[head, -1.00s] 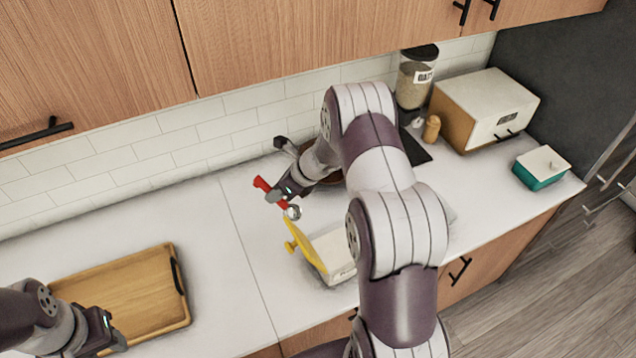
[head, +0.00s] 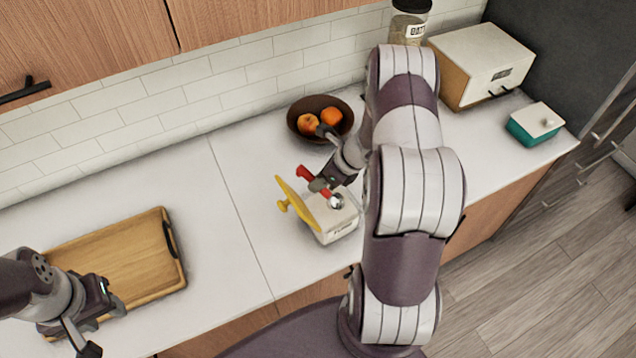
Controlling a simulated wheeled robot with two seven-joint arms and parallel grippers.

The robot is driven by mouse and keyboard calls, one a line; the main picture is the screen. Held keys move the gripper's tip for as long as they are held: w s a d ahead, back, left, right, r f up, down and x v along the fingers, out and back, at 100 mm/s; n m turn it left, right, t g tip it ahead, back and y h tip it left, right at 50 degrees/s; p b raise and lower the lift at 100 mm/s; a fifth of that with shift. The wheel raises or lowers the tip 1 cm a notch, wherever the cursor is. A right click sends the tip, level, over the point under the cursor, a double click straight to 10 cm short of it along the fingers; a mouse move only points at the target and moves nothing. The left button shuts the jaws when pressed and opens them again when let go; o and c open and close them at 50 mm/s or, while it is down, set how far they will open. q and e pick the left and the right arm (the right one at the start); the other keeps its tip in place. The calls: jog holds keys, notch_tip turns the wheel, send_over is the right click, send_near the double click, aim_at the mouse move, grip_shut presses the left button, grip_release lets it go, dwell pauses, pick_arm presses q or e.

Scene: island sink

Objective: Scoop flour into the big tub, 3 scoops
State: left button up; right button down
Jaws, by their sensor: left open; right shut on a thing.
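My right gripper (head: 322,185) is shut on a scoop with a red handle (head: 304,173) and a small shiny metal bowl (head: 336,201). The scoop is over the white flour box (head: 338,229), whose yellow lid (head: 298,203) stands open on its left side. Whether the scoop holds flour or dips into the box I cannot tell. My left gripper (head: 105,325) is open and empty by the lower left of the wooden board. I cannot pick out a big tub for sure; a teal tub with a white lid (head: 535,124) stands at the far right.
A wooden tray board (head: 125,255) lies at left. A brown bowl (head: 297,112) with fruit, an oats jar (head: 409,25) and a white bread box (head: 482,62) stand at the back. The counter between board and flour box is clear.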

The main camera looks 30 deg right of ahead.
aim_at(325, 192)
jog(key=f+b, duration=0.2)
jog(key=b, duration=0.1)
jog(key=shift+s+d+f+t, duration=0.15)
jog(key=shift+s+t, duration=0.2)
jog(key=shift+t, duration=0.05)
jog(key=shift+s+d+f+b, duration=0.1)
jog(key=shift+s+f+b, duration=0.2)
jog(key=shift+f+b, duration=0.25)
jog(key=shift+f, duration=0.3)
jog(key=shift+s+r, duration=0.1)
jog(key=shift+r, duration=0.05)
jog(key=shift+r+p, duration=3.4)
jog(key=shift+r, duration=0.7)
